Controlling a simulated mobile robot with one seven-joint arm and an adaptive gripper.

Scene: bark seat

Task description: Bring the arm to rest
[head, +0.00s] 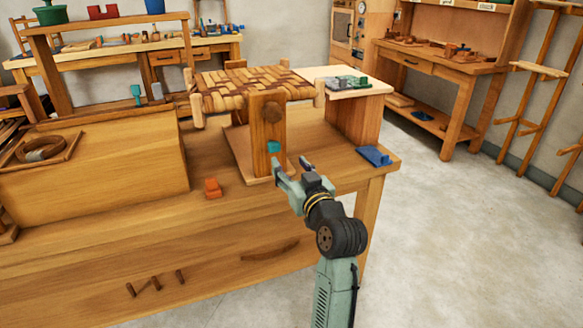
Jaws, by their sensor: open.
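My gripper (291,172) is open and appears empty. It is near the front right of the wooden workbench (240,212), in front of the post that holds up the woven bark seat (252,86). A small teal piece (273,147) shows just behind the fingertips, against the post. I cannot tell whether a finger touches it. My arm comes up from the bottom of the head view, right of the bench front.
An orange block (212,188) lies left of my gripper, and a blue item (375,156) lies at the bench's right corner. A raised board (345,90) holds grey and green pieces. A wooden box (95,160) fills the left. Open floor (460,230) lies right.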

